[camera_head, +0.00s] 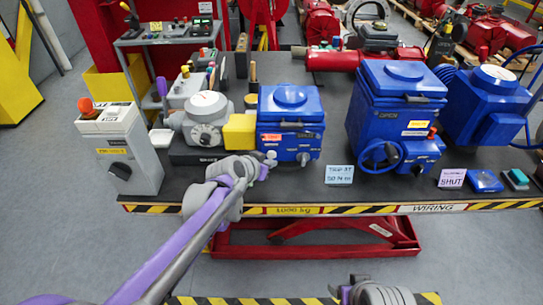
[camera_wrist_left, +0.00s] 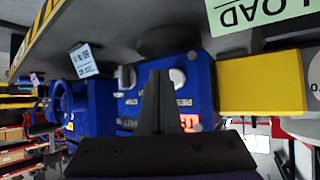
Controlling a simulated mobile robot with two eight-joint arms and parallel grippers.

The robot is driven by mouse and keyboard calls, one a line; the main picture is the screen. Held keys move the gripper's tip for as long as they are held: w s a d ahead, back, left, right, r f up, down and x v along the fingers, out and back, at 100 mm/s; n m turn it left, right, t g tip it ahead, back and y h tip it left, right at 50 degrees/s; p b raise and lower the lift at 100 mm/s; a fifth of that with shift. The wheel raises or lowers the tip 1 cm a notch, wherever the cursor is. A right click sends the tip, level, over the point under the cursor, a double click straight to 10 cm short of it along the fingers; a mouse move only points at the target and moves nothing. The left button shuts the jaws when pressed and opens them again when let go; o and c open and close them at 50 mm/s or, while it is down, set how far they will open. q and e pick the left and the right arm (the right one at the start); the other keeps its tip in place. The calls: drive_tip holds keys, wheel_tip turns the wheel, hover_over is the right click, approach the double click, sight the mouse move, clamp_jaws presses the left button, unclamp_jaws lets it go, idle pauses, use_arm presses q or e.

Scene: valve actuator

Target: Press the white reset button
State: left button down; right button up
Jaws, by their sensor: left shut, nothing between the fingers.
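A blue valve actuator (camera_head: 290,107) stands on the dark bench, with a yellow block on its left side. Low on its front are a round white button (camera_head: 271,155) and a grey selector knob (camera_head: 304,158). In the left wrist view the white button (camera_wrist_left: 178,77) shows just right of my fingertips, and the knob (camera_wrist_left: 126,78) to their left. My left gripper (camera_head: 263,168) is shut and empty, close in front of the button; I cannot tell whether it touches. The fingers (camera_wrist_left: 158,75) cover part of the panel. My right arm shows at the bottom edge; its fingers are unclear.
The yellow block (camera_head: 239,132) and a grey actuator (camera_head: 203,122) stand to the left, beside a grey control box (camera_head: 121,148). A larger blue unit (camera_head: 393,110) stands to the right. A "TSGP" card (camera_head: 339,174) lies on the bench. The striped bench edge (camera_head: 370,210) runs along the front.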

idle(0.5)
use_arm(q)
drive_tip(key=shift+w, duration=0.45)
drive_tip(key=shift+w, duration=0.45)
idle(0.5)
drive_tip(key=shift+s, duration=0.9)
drive_tip(key=s, duration=0.5)
idle(0.4)
idle(0.6)
